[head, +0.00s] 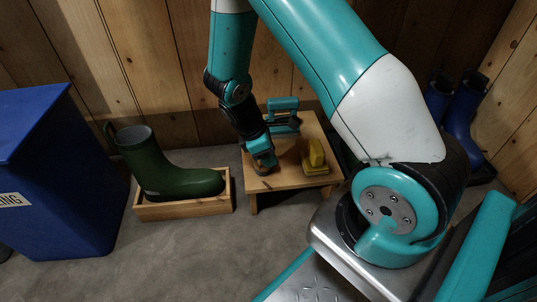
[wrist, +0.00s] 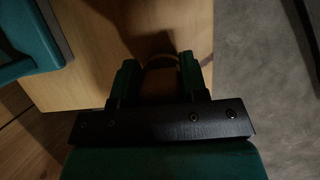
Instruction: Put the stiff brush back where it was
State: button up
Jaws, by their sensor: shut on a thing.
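My gripper (head: 262,162) is low over the front left part of a small wooden bench (head: 284,182). It is shut on the stiff brush (head: 264,171), a small brown thing mostly hidden by the fingers and shadow. In the wrist view, the brush (wrist: 160,83) shows dark brown between the two fingers, with a pale curved edge beyond it. I cannot make out bristles, or whether it touches the bench top. A yellow block-shaped thing (head: 316,155) stands apart on the bench, to the right of my gripper.
A teal item (head: 283,104) is at the bench's back left. A green boot (head: 168,168) stands in a wooden tray (head: 185,208) left of the bench. A blue bin (head: 60,175) is farther left. Blue boots (head: 461,118) stand at the right. Bare floor lies in front.

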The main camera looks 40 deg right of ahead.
jog(key=shift+f, duration=0.15)
jog(key=o, duration=0.9)
jog(key=a+r+m+t+y+p, duration=0.1)
jog(key=a+r+p, duration=0.25)
jog(key=r, duration=0.45)
jog(key=s+a+r+m+y+p, duration=0.1)
jog(key=a+r+y+p, duration=0.15)
jog(key=a+r, duration=0.4)
jog(key=a+r+t+p, duration=0.1)
jog(key=a+r+p, duration=0.2)
jog(key=r, duration=0.7)
jog(key=s+a+r+m+y, duration=0.1)
jog(key=s+a+r+y, duration=0.1)
jog(key=s+a+r, duration=0.2)
jog(key=s+a+r+m+y, duration=0.1)
jog(key=s+a+r+y, duration=0.1)
jog(key=s+a+r, duration=0.2)
jog(key=s+r, duration=0.3)
jog(key=s, duration=0.3)
jog(key=shift+s+a+r+t, duration=0.2)
jog(key=shift+s+a+t, duration=0.1)
jog(key=shift+s+a, duration=0.05)
jog(key=shift+y, duration=0.25)
